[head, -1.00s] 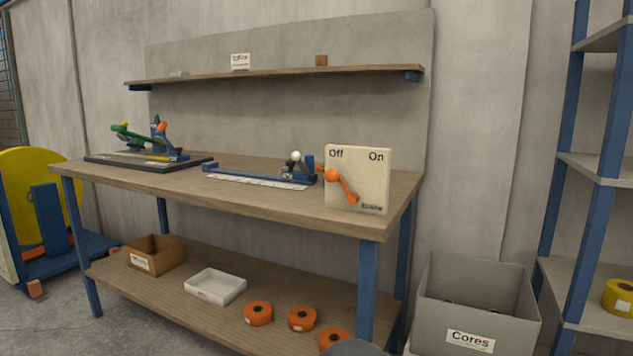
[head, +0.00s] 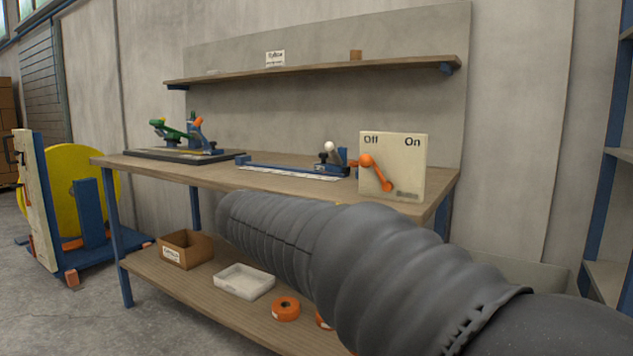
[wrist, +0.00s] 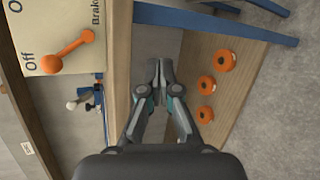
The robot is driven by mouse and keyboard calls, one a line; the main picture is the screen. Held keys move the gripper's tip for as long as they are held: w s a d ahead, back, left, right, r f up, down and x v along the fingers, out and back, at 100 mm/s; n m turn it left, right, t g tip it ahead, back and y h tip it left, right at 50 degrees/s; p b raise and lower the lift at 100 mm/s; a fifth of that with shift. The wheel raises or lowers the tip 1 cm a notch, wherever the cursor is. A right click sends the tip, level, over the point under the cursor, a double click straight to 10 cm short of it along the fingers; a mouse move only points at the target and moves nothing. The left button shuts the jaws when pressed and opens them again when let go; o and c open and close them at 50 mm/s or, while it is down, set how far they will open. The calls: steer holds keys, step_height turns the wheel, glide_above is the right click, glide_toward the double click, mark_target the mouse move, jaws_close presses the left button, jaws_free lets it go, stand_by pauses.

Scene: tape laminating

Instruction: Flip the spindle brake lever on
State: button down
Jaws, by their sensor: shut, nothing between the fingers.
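The brake panel (head: 408,150) is a cream board with the words Off and On, standing at the right end of the bench. Its orange lever (head: 377,174) slants up and left, with its round knob below the word Off. In the wrist view the panel (wrist: 30,30) and lever (wrist: 70,48) lie at the upper left, turned on their side. My gripper (wrist: 160,72) is shut and empty, to the right of the lever in that view and apart from it. The head view does not show my gripper; only my grey sleeved arm crosses there.
The wooden workbench (head: 290,184) carries a blue fixture (head: 325,168) left of the panel. Orange tape rolls (head: 285,308), a white tray (head: 244,282) and a brown box (head: 187,249) sit on the lower shelf. The bench edge (wrist: 118,60) runs beside my gripper.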

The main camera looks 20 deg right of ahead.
steer(key=w+a+r+t+h+b, duration=0.1)
steer(key=w+a+r+h, duration=0.1)
steer(key=w, duration=0.3)
steer(key=w+a+r+n+h+b, duration=0.1)
steer(key=w+a+r+h, duration=0.2)
steer(key=w+r+h, duration=0.1)
steer(key=shift+w+a+r+n+t, duration=0.35)
steer(key=shift+w+r, duration=0.25)
steer(key=shift+w, duration=0.5)
steer(key=shift+d, duration=0.15)
steer(key=s+r+x, duration=0.1)
steer(key=s+x, duration=0.1)
steer(key=x, duration=1)
steer(key=shift+s+d+r, duration=0.2)
steer(key=shift+d, duration=0.4)
